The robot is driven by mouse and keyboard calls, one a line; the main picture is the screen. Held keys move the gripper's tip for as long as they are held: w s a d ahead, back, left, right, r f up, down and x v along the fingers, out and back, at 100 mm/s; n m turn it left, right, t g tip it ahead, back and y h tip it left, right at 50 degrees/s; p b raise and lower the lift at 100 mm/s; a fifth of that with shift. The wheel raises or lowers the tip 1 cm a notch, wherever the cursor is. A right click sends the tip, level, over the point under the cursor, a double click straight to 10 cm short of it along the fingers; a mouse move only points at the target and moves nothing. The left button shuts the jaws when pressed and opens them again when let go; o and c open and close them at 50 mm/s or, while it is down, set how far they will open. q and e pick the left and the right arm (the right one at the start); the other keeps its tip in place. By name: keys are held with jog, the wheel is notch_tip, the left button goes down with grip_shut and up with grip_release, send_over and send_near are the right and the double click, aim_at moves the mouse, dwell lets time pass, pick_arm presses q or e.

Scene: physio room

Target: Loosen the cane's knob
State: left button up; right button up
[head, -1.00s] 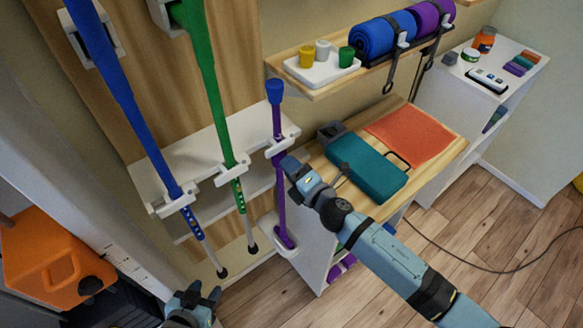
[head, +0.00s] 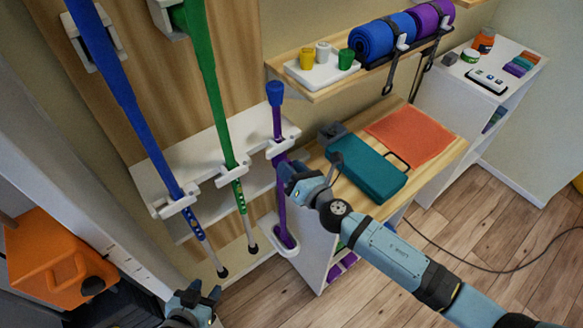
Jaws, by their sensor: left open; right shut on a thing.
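The purple cane (head: 277,121) with a blue top stands upright in a white wall clip, its foot in a white cup. My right gripper (head: 285,172) is at its shaft just below the clip, shut on what appears to be the cane's knob. The fingers and wrist hide the knob, so its shape and how far it has turned cannot be seen. My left gripper (head: 196,294) is open and empty at the bottom of the view, well below and left of the cane.
A blue stick (head: 122,95) and a green stick (head: 211,88) hang left of the cane. A wooden cabinet top with a teal case (head: 365,168) and an orange cloth (head: 410,134) lies under my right arm. An orange container (head: 52,262) stands lower left.

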jog(key=shift+n, duration=0.5)
jog(key=o, duration=0.9)
jog(key=b+v, duration=0.2)
jog(key=v, duration=1.1)
jog(key=shift+s+d, duration=0.25)
jog(key=shift+s, duration=0.1)
